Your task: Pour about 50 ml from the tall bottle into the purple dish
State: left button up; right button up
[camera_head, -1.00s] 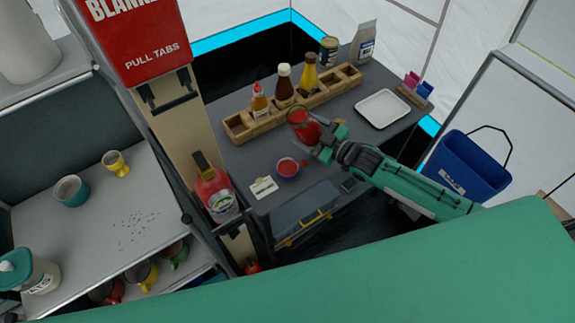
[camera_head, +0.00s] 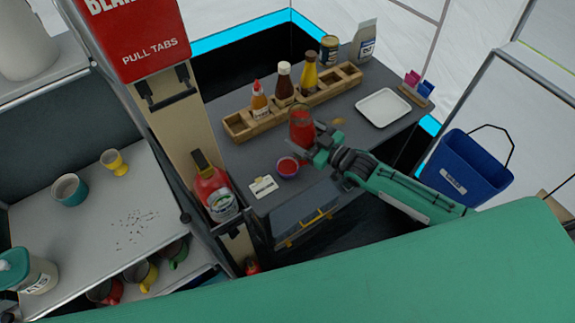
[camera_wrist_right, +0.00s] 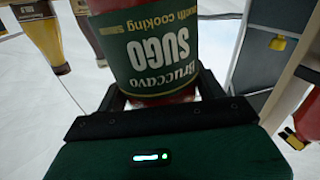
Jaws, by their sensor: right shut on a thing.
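The exact sauce level cannot be read. My left gripper is not in view.
A wooden rack (camera_head: 240,124) with several sauce bottles stands behind. A red extinguisher (camera_head: 214,192) is beside the counter. A blue bucket (camera_head: 468,170) hangs at right.

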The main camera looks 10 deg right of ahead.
aim_at(309, 122)
jog(key=shift+s+a+r+m, duration=0.2)
jog(key=shift+a+r+m, duration=0.4)
jog(key=shift+r+m, duration=0.2)
jog(key=shift+r+p, duration=0.2)
jog(key=shift+p, duration=0.2)
notch_tip(309, 122, up, 6)
jog(key=p, duration=0.5)
jog(key=shift+r+p, duration=0.25)
jog(key=shift+p, duration=0.05)
